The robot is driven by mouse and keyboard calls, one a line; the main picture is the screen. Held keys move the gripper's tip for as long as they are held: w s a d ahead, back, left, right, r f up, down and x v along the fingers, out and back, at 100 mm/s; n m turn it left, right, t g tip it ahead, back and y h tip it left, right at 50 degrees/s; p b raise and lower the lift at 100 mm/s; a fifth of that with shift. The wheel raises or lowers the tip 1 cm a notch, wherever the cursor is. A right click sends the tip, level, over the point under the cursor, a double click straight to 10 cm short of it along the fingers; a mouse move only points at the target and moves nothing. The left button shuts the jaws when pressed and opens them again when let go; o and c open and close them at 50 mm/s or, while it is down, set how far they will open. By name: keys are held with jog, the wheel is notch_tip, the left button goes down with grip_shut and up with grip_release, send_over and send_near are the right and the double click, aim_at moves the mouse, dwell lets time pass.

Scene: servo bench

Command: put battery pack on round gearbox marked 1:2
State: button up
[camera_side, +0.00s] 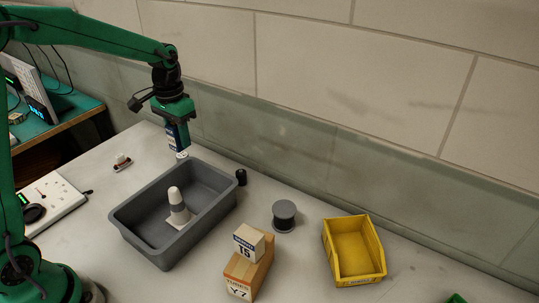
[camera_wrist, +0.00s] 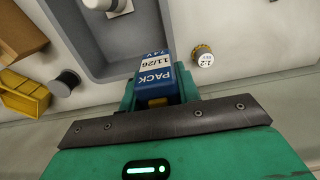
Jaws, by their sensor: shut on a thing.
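My gripper (camera_wrist: 160,94) is shut on the battery pack (camera_wrist: 155,78), a blue block with a white label reading PACK 11/26 and 7.4V. In the side view the gripper (camera_side: 177,117) holds the pack (camera_side: 175,136) upright near the tray's wall-side end. The round gearbox marked 1:2 (camera_wrist: 203,56) has a white top and brass-coloured side. In the wrist view it stands on the bench just right of the pack, apart from it in the picture. In the side view a small white patch shows under the pack; I cannot tell whether it is the gearbox.
A deep grey tray (camera_side: 150,256) holds a white-and-grey cone (camera_side: 177,207). A black cylinder (camera_side: 241,177) and a grey spool (camera_side: 284,215) stand right of it. Stacked cartons (camera_side: 246,272) and a yellow bin (camera_side: 352,250) are further right. The wall is close behind.

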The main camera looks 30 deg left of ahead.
jog(key=shift+w+d+r, duration=0.15)
jog(key=shift+w+d, duration=0.4)
jog(key=shift+w, duration=0.35)
jog(key=shift+w+d+r, duration=0.15)
jog(key=shift+w+d, duration=0.35)
jog(key=shift+w, duration=0.4)
jog(key=shift+a, duration=0.1)
send_over(182, 155)
notch_tip(182, 155, down, 7)
jog(key=shift+f, duration=0.1)
jog(key=shift+f, duration=1.95)
jog(key=shift+f, duration=0.1)
jog(key=o, duration=1)
